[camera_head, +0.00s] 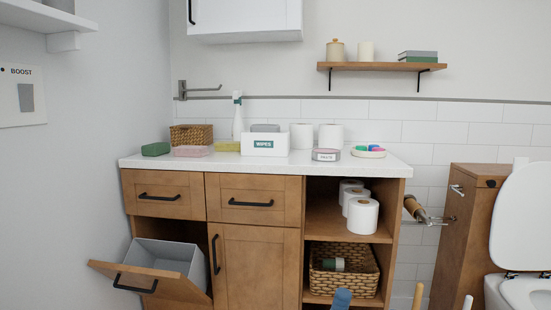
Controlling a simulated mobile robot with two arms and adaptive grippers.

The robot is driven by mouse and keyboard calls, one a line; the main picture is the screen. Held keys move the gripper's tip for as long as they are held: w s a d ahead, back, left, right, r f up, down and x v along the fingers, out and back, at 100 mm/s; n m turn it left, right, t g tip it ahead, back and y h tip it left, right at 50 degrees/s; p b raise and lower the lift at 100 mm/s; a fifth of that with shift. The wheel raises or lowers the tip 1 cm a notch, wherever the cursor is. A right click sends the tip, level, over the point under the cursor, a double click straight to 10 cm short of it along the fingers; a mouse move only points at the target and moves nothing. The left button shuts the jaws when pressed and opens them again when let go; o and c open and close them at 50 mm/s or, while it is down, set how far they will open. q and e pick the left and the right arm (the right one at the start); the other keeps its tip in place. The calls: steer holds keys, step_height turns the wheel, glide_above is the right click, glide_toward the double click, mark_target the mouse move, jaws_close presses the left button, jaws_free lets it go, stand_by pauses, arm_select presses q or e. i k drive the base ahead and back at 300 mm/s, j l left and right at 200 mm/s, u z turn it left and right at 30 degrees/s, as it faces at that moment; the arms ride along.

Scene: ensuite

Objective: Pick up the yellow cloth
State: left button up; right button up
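Neither of my grippers shows in the head view.
A green block (155,149), a wicker basket (191,135) and a white spray bottle (238,118) stand nearby. Toilet rolls (331,136), a pink round tin (326,155) and a dish (368,153) are farther right. A tilt-out bin (150,272) is open below, at left.

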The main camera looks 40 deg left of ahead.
mark_target(219, 146)
steer(key=u, duration=1.75)
